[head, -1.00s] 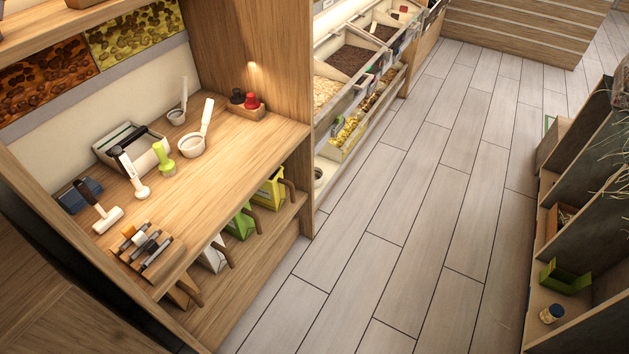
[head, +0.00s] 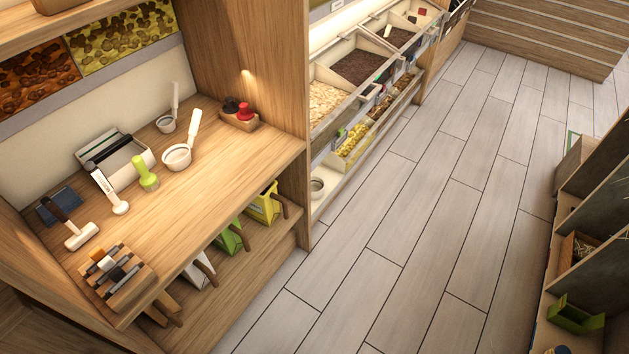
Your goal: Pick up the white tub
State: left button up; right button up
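No thing is plainly recognisable as the white tub. A small round white container (head: 317,187) stands on the low ledge at the near end of the food bins, partly hidden by the wooden counter's side panel. A small pale-topped jar (head: 561,350) is cut off by the bottom edge at the right shelf. I cannot tell whether either is the tub. Neither of my grippers is in view.
A wooden counter (head: 215,185) at left holds white scoops (head: 178,156), stampers and a roller, with bags on the shelf below. Food bins (head: 350,70) stand behind it. Dark shelving (head: 592,240) with a green box (head: 575,315) is at right. The tiled floor between is clear.

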aim_at(317, 183)
jog(key=i+l+u, duration=0.1)
jog(key=i+l, duration=0.25)
jog(key=i+l+u, duration=0.1)
jog(key=i+l, duration=0.2)
jog(key=l, duration=0.15)
jog(key=i+l+u, duration=0.1)
jog(key=i+l, duration=0.2)
jog(key=l, duration=0.15)
jog(key=i+l+u, duration=0.1)
jog(key=i+l, duration=0.15)
jog(key=l, duration=0.2)
